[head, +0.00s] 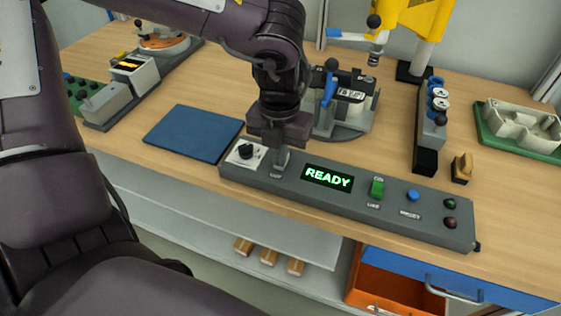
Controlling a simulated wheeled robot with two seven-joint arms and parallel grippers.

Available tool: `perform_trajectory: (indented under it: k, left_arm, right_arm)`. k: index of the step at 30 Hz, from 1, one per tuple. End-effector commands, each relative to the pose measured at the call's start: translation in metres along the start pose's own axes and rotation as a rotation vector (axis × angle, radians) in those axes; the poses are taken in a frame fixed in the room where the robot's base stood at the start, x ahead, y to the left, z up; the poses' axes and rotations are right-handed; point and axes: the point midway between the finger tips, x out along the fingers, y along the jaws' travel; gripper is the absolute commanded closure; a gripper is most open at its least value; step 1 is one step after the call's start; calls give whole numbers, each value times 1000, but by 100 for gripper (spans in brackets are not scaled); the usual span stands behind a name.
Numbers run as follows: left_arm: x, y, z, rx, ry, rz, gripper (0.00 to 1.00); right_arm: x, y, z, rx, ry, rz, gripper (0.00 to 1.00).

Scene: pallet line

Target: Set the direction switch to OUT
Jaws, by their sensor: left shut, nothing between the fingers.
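A grey control panel (330,197) lies along the front of the wooden bench, with a green READY display (328,178). A black rotary knob (246,152) on a white plate is at its left end. My left gripper (281,163) points down at the panel just right of the knob, fingers shut and empty. It is over a small control with a label (276,175) too small to read; the gripper partly covers this spot, so I cannot tell the switch's position or whether I touch it. My right gripper is not in view.
A blue mat (193,133) lies to the left. A fixture with a blue handle (329,88) stands behind. An orange drawer (385,288) is open below.

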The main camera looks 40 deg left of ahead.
Motion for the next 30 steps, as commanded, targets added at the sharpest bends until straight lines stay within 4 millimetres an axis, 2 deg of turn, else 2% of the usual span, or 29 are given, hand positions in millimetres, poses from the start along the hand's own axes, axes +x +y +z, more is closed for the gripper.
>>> perform_trajectory:
  k: [8, 30]
  left_arm:
    - [-7, 0, 0, 0, -2, 0, 100]
    - [-66, 0, 0, -1, -1, 0, 100]
  right_arm:
    - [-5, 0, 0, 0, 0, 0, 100]
    - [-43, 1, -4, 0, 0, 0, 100]
